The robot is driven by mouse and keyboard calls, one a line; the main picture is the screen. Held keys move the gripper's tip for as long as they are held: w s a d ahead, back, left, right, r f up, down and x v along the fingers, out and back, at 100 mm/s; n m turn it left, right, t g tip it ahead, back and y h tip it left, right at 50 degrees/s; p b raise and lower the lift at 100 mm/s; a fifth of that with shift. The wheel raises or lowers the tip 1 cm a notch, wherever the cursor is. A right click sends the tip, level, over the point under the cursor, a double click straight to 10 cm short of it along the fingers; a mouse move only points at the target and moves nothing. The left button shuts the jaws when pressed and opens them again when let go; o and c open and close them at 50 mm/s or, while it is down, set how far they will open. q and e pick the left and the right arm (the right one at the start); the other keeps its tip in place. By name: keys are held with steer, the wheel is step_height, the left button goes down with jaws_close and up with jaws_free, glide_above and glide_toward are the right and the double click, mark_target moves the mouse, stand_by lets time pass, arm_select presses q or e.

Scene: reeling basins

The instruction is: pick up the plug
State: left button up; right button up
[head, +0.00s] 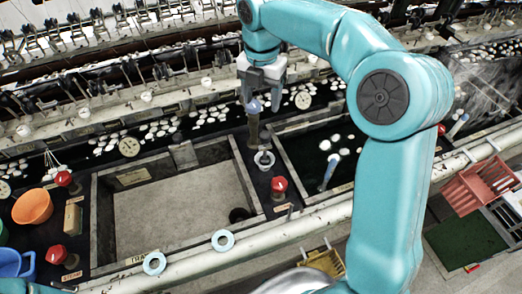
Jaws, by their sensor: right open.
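My right gripper (261,102) is open and points down over the divider between two basins. A brown upright post with a pale blue top (253,125) shows between and just below its fingertips; I cannot tell whether they touch it. Just below the post, a small white cup or ring with a dark piece in it (264,159) sits on the divider. A dark round piece (239,214) lies in the near right corner of the empty grey basin (170,200). I cannot tell for sure which of these is the plug. My left gripper is not in view.
Red knobs (279,184) stand along the basin edges. A dark water basin (312,150) with white cocoons lies right, a blue-handled tool in it. An orange bowl (32,206) and blue jug (16,264) stand left. Two pale rings (223,240) lie on the front rail.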

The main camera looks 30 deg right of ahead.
mark_target(266, 133)
steer(key=f, duration=1)
steer(key=shift+s+d, duration=0.1)
steer(key=shift+s, duration=0.2)
steer(key=shift+s+f, duration=0.25)
steer(key=shift+f, duration=0.1)
steer(key=f, duration=0.1)
steer(key=f+p, duration=0.1)
steer(key=f, duration=0.2)
steer(key=shift+w+d+f, duration=0.1)
steer(key=shift+w+d, duration=0.3)
steer(key=shift+d+f, duration=0.1)
steer(key=shift+f, duration=0.2)
steer(key=shift+s, duration=0.2)
steer(key=shift+w, duration=0.2)
steer(key=c, duration=1)
steer(key=shift+s, duration=0.1)
